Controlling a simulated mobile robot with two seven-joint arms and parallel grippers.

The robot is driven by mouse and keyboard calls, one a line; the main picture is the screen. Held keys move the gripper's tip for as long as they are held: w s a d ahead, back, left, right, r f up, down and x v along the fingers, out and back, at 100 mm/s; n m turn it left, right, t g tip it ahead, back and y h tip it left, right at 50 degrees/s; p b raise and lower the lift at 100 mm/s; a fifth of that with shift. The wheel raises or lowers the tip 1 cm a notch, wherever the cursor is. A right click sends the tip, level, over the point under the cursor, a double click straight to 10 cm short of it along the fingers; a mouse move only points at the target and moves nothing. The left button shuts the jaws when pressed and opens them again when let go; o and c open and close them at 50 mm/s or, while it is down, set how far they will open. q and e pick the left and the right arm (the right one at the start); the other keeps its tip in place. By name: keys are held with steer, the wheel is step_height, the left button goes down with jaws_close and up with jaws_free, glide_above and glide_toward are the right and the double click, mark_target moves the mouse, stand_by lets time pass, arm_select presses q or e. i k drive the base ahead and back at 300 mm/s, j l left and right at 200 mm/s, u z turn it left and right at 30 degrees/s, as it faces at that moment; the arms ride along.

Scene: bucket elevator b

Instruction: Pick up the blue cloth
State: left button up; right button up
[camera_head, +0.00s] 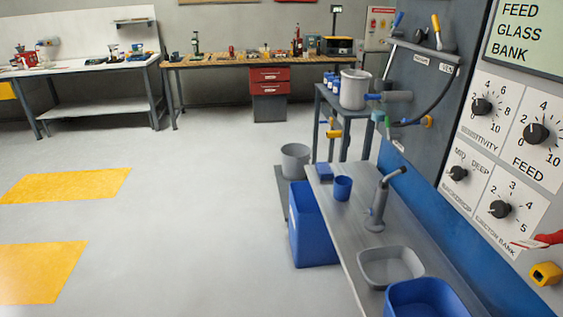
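A small, flat-topped blue item (325,171) lies at the far end of the grey bench (345,228). It may be the folded blue cloth, but it is too small to tell for sure. A blue cup (343,188) stands just to its right and nearer. Neither of my grippers shows in the head view.
A grey tap-like fitting (379,205), a grey tray (391,267) and a blue tub (426,300) are on the bench. A tall blue bin (309,232) and grey bucket (295,160) stand beside it. A control panel (500,150) rises at right. The left floor is open.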

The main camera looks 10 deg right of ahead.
mark_target(325, 171)
steer(key=i+j+u, duration=0.15)
steer(key=i, duration=0.5)
steer(key=i+j+u, duration=0.15)
steer(key=i, duration=0.5)
steer(key=i+j+z, duration=0.1)
steer(key=i+z, duration=0.35)
steer(key=i+j+z, duration=0.3)
steer(key=i+z, duration=0.2)
steer(key=k, duration=0.05)
